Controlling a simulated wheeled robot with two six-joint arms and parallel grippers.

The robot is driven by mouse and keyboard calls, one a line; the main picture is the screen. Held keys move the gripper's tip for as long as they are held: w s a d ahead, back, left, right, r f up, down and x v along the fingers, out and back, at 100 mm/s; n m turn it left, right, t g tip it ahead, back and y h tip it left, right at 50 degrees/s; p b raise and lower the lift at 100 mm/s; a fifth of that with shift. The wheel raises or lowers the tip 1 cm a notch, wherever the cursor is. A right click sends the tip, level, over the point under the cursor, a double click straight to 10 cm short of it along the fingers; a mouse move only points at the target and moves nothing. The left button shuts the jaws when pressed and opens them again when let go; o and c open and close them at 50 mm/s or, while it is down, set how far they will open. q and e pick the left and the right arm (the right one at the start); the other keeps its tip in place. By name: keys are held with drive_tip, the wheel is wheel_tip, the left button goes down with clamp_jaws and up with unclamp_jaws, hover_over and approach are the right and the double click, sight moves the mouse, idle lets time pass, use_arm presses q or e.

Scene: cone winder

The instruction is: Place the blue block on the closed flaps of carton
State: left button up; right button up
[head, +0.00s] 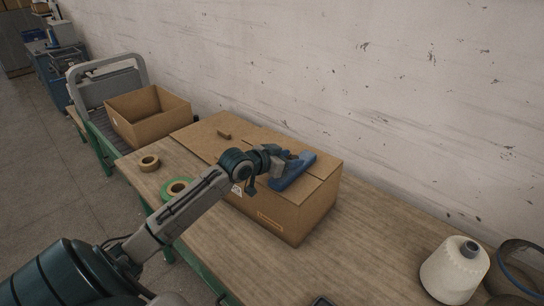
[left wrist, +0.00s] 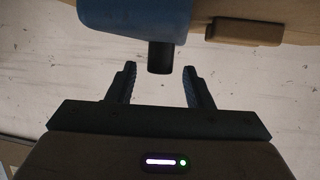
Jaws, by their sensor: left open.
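The closed carton (head: 290,215) stands on the wooden table, its top flaps (head: 202,139) folded down. The blue block (head: 293,173) lies on the flaps near the carton's right end; it also shows at the top of the left wrist view (left wrist: 130,18). A short dark stub (left wrist: 160,57) sticks out from it. My left gripper (head: 286,157) is open right beside the block. In the left wrist view its two fingers (left wrist: 160,75) stand apart on either side of the stub's end, with gaps both sides. My right gripper is not in view.
A small brown piece (head: 223,134) lies on the flaps; it shows in the left wrist view too (left wrist: 245,32). An open carton (head: 150,117) stands at left. Tape rolls (head: 149,163) (head: 177,188) lie before the closed carton.

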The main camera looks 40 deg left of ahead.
sight(269, 178)
use_arm(q)
drive_tip(key=p+v, duration=0.1)
drive_tip(key=v, duration=0.1)
drive_tip(key=p+v, duration=0.4)
drive_tip(key=v, duration=0.1)
drive_tip(key=shift+w+r, duration=0.1)
drive_tip(key=shift+r, duration=0.2)
drive_tip(key=shift+s+a+f, duration=0.2)
drive_tip(key=shift+s, duration=0.25)
drive_tip(key=shift+v, duration=1.05)
drive_tip(key=shift+d+r, duration=0.1)
drive_tip(key=shift+d, duration=0.05)
